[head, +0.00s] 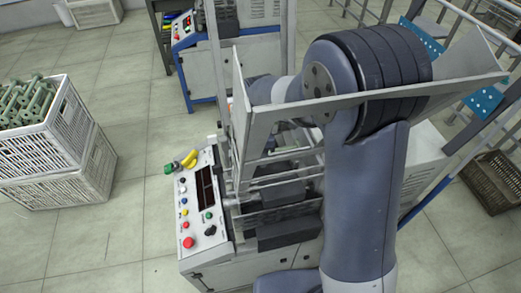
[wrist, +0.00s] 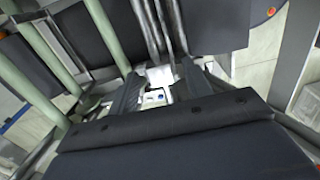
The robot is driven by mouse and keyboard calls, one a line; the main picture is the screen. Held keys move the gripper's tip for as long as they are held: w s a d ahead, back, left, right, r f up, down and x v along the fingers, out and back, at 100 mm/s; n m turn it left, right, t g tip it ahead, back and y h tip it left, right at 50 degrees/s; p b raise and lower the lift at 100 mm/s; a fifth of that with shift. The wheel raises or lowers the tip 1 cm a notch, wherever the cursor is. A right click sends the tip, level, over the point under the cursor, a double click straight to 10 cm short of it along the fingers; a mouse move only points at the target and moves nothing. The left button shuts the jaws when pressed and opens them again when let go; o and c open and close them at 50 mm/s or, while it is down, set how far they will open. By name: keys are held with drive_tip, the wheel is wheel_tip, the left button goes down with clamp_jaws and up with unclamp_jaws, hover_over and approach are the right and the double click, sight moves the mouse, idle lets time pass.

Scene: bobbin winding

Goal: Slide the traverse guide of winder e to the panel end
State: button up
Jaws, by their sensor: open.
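A winder (head: 270,225) stands in the head view, its control panel (head: 200,205) at its left end. I cannot read a letter on it. In the wrist view my gripper (wrist: 160,88) is open, its two dark fingers spread apart. A small pale block (wrist: 160,76), perhaps the traverse guide, shows between and just beyond the fingertips, at the lower end of metal rods (wrist: 158,30). I cannot tell whether the fingers touch it. In the head view my arm and the winder's frame hide my gripper and the guide.
A green and a yellow object (head: 188,160) are at the panel's far end. White crates (head: 85,165) holding green bobbins stand at left. Another winder (head: 182,32) stands behind. A brown crate (head: 495,180) lies at right. Green bars (wrist: 50,55) and frame members closely surround my gripper. Floor left of the panel is clear.

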drive_tip(key=shift+r, duration=0.1)
wheel_tip(320, 180, up, 11)
drive_tip(key=shift+f+b, duration=0.2)
drive_tip(key=shift+b, duration=0.25)
